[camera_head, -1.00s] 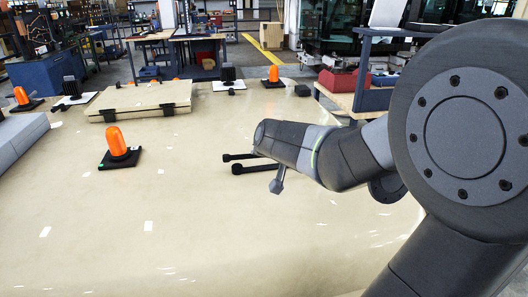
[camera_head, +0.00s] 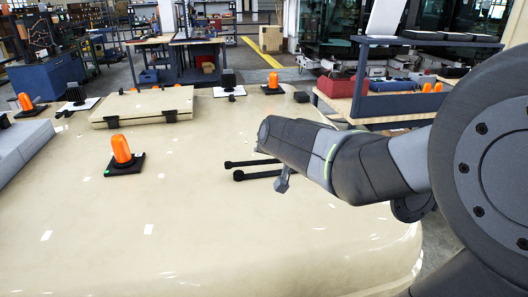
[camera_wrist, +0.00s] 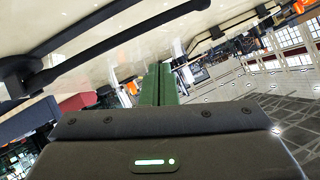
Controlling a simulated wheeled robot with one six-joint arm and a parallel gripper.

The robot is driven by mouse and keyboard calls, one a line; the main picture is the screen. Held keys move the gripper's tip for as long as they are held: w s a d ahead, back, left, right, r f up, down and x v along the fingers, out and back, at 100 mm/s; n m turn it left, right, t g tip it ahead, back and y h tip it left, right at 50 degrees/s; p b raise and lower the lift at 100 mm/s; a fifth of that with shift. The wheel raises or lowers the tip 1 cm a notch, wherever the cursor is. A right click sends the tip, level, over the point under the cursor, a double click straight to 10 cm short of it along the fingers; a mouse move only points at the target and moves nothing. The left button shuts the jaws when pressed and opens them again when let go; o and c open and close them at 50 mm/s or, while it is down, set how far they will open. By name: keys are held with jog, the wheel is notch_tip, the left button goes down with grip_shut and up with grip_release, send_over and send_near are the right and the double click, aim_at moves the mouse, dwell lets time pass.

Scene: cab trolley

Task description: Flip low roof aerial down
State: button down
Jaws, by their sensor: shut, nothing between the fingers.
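Two black rods, which look like aerials, lie side by side low over the cream roof, the farther one (camera_head: 252,162) and the nearer one (camera_head: 262,174). Their right parts pass behind my arm in the head view. I cannot tell which is the low aerial. In the wrist view a long black rod (camera_wrist: 125,38) crosses the upper left from a dark base (camera_wrist: 18,76), with a second rod (camera_wrist: 85,28) above it. My gripper (camera_wrist: 158,84) has green fingers, shut and empty, apart from the rods in the picture. My fingers are not clearly visible in the head view.
An orange beacon (camera_head: 121,150) on a black base stands left of the rods. A raised hatch (camera_head: 142,105) lies behind it, with more beacons (camera_head: 273,81) around the roof's far edge. A grey box (camera_head: 20,145) is at left. The front roof (camera_head: 150,240) is clear.

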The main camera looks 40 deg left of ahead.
jog(key=s+p+v, duration=0.1)
jog(key=v, duration=0.6)
jog(key=shift+a+r, duration=0.25)
jog(key=shift+a, duration=0.15)
jog(key=shift+w, duration=0.1)
